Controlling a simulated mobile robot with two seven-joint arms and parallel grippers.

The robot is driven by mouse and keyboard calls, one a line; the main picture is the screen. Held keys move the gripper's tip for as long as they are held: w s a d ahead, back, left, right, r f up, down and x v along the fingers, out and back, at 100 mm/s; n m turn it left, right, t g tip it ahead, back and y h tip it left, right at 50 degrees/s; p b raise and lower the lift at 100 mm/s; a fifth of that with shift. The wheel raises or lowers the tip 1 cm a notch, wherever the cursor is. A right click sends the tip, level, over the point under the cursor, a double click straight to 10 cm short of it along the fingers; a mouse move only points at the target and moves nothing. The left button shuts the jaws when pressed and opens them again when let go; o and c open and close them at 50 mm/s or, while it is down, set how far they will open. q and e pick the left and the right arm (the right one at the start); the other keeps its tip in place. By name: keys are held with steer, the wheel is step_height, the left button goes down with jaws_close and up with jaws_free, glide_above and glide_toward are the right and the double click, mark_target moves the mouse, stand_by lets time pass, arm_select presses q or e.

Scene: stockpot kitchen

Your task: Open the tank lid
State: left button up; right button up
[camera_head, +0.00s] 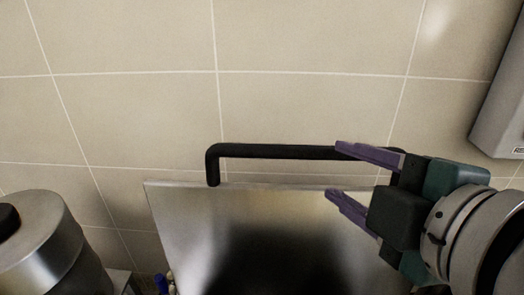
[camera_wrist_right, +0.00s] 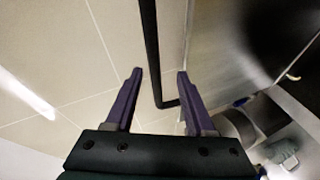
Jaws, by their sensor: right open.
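The tank lid (camera_head: 222,212) is a flat metal panel, raised and tilted up in front of the tiled wall in the head view. A black bar handle (camera_head: 270,152) runs along its top edge. My right gripper (camera_head: 336,168) is open at the handle's right part, its upper finger overlapping the bar. In the right wrist view the handle (camera_wrist_right: 150,40) passes between the open purple fingers (camera_wrist_right: 160,76), with its bent end near them; I cannot tell whether they touch. The lid also shows there (camera_wrist_right: 222,30). My left gripper is out of view.
A round metal pot (camera_head: 45,245) with a black knob stands at the lower left. A grey box (camera_head: 500,95) hangs on the wall at the right. Small blue and white items (camera_head: 163,284) sit below the lid's left edge. The wall (camera_head: 300,110) is close behind the lid.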

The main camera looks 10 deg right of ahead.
mark_target(308, 154)
steer(key=n, duration=0.1)
steer(key=w+n+t+y+b, duration=0.1)
steer(key=shift+w+a+f+n, duration=0.1)
steer(key=shift+a+f+n, duration=0.2)
steer(key=shift+a, duration=0.05)
steer(key=shift+w+r, duration=0.15)
steer(key=shift+w, duration=0.1)
steer(key=p+x, duration=0.1)
steer(key=x, duration=0.6)
steer(key=shift+w+a+r+p, duration=0.1)
steer(key=shift+w+a+p, duration=0.15)
steer(key=shift+w+p, duration=0.15)
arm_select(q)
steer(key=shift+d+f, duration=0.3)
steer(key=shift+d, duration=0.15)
arm_select(e)
steer(key=shift+x, duration=0.8)
jaws_close()
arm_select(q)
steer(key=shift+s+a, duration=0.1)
